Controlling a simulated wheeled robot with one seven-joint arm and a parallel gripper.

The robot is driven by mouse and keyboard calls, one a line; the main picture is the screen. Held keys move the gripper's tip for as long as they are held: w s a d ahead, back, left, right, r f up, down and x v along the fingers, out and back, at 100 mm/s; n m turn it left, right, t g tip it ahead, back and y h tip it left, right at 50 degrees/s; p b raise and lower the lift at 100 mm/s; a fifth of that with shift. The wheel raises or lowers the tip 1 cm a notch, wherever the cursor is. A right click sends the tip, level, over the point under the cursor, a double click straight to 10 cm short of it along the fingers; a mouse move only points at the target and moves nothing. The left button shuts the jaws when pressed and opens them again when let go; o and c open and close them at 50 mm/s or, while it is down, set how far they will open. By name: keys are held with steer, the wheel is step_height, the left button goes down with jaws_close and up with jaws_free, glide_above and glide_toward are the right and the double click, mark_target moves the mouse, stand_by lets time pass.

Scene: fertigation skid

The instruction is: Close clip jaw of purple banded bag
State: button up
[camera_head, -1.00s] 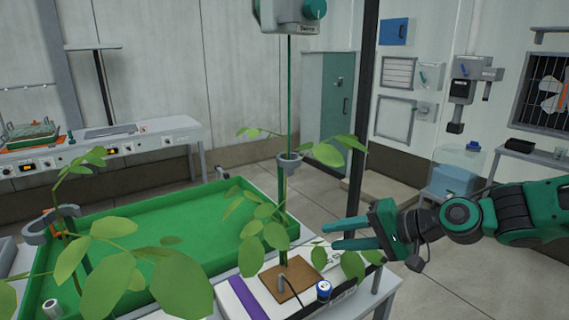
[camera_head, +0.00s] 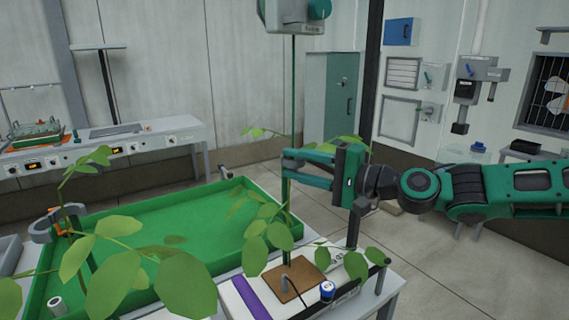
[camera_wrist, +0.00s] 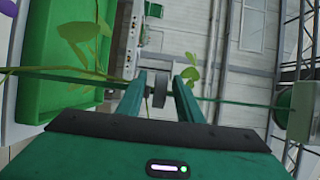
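The purple banded bag (camera_head: 250,297) lies white at the front, with a brown block on it and a green plant (camera_head: 285,220) rising from the block along a taut vertical string. My gripper (camera_head: 285,165) is at the stem, at the height of the clip, and hides the clip in the head view. In the wrist view the grey clip (camera_wrist: 159,92) sits between the two green fingers of my gripper (camera_wrist: 160,82). The fingers stand apart, with a visible gap on each side of the clip. Whether the clip's jaw is open cannot be told.
A green tray (camera_head: 190,272) lies left of the bag. Another plant (camera_head: 95,250) with a grey and orange clip (camera_head: 58,222) stands at left. A string reel (camera_head: 293,14) hangs above the plant.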

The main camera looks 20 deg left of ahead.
steer(key=shift+w+a, duration=0.15)
steer(key=shift+a, duration=0.85)
steer(key=shift+w+a, duration=0.1)
steer(key=shift+a, duration=0.85)
jaws_close()
